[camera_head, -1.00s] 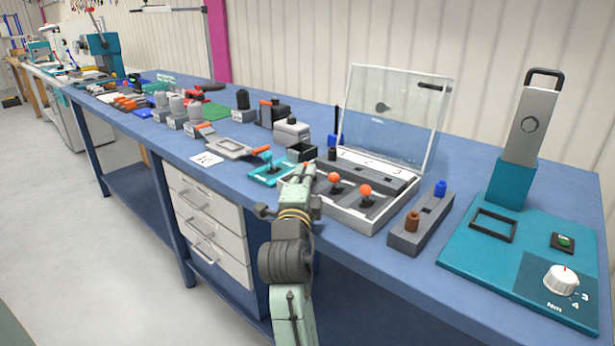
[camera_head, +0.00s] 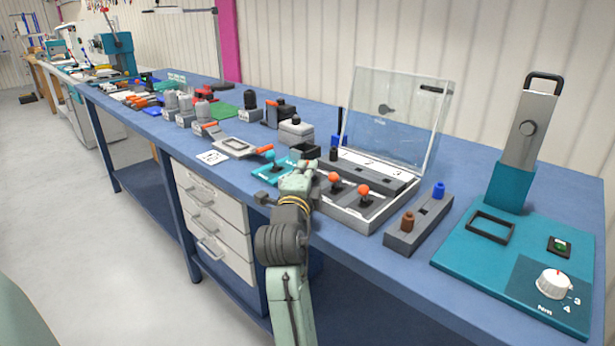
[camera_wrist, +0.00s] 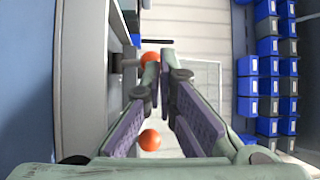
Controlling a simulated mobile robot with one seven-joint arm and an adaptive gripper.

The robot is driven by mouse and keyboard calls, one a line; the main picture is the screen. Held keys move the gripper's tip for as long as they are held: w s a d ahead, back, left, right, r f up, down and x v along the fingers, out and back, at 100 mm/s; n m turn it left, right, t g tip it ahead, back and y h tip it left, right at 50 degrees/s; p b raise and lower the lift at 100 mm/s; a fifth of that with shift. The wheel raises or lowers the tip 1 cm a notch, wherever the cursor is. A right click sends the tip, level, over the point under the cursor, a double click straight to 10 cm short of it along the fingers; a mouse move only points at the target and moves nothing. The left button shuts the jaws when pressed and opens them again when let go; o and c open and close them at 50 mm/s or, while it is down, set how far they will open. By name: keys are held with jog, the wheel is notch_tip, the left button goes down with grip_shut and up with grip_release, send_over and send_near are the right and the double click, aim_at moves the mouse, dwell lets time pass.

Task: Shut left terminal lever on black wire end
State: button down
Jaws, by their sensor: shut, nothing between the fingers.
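An open case (camera_head: 350,218) with a clear raised lid (camera_head: 397,115) holds a grey terminal block with numbered positions and orange-knobbed levers. The middle lever (camera_head: 334,177) and right lever (camera_head: 362,190) stand in plain sight. The left lever is hidden behind my gripper in the head view. A black peg, likely the black wire end (camera_head: 333,154), stands upright at the block's left end. My gripper (camera_head: 308,166) is shut and empty at the case's left end. In the wrist view, its tips (camera_wrist: 159,72) are close beside one orange knob (camera_wrist: 149,57); whether they touch is unclear. Another knob (camera_wrist: 150,141) shows between the fingers.
A grey holder (camera_head: 400,240) with a brown peg (camera_head: 408,221) and a blue peg (camera_head: 438,190) sits right of the case. A teal press (camera_head: 465,255) stands farther right. A small teal lever fixture (camera_head: 262,178) is close left of my gripper. Blue bins (camera_wrist: 268,85) show in the wrist view.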

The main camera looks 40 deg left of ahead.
jog(key=shift+w+r, duration=0.45)
jog(key=shift+r, duration=0.2)
jog(key=shift+w+r+m+g+h+p, duration=0.1)
jog(key=shift+w+m+g+h+p, duration=0.1)
jog(key=shift+m+g+h+p, duration=0.15)
jog(key=shift+w+g, duration=0.2)
jog(key=shift+g, duration=0.05)
jog(key=shift+w+d, duration=0.1)
jog(key=shift+w, duration=0.3)
